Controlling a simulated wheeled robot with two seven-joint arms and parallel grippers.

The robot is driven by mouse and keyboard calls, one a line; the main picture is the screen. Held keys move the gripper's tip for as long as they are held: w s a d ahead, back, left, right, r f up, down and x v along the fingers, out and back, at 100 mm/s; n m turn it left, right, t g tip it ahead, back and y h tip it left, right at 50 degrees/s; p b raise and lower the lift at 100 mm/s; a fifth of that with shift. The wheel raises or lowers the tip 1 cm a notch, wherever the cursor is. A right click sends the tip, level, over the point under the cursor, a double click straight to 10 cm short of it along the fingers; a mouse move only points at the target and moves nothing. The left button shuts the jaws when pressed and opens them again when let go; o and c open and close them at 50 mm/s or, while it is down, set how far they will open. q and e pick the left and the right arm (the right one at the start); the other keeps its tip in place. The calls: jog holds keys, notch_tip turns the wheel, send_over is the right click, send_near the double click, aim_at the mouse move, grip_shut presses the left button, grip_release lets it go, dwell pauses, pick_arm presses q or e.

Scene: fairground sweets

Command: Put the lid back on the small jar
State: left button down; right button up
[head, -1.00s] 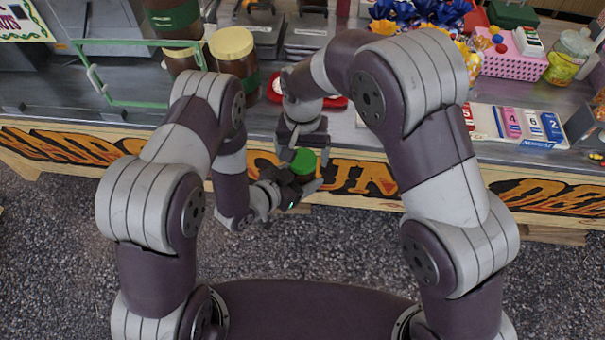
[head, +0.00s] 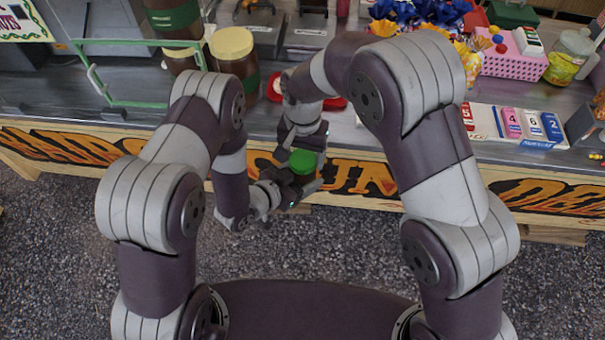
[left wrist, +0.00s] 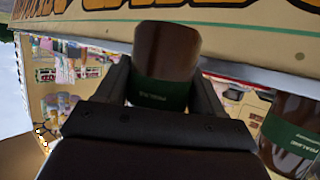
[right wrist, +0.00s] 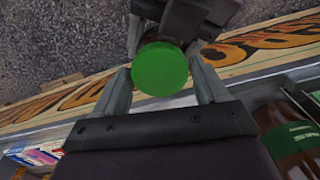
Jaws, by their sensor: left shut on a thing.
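The small jar (left wrist: 166,50), brown with a green label, is between the fingers of my left gripper (head: 292,186), which is shut on it in front of the counter. The round green lid (head: 303,161) shows at the jar's top in the head view. My right gripper (head: 306,150) is over the lid. In the right wrist view the lid (right wrist: 160,68) lies face-on between the tips of the right fingers, which stand apart, one on each side. The jar's rim is hidden, so I cannot tell whether the lid is seated.
The counter's painted wooden front (head: 370,176) is just behind both grippers. Large jars with cream lids (head: 231,43), a red dish (head: 335,103), a pink basket (head: 515,62) and number cards (head: 520,123) are on the counter. The ground in front is clear gravel.

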jog(key=shift+o, duration=0.9)
jog(key=shift+r, duration=0.1)
jog(key=shift+r, duration=2.2)
jog(key=shift+c, duration=0.2)
notch_tip(320, 180, up, 4)
jog(key=shift+f+n, duration=0.25)
jog(key=shift+n, duration=0.55)
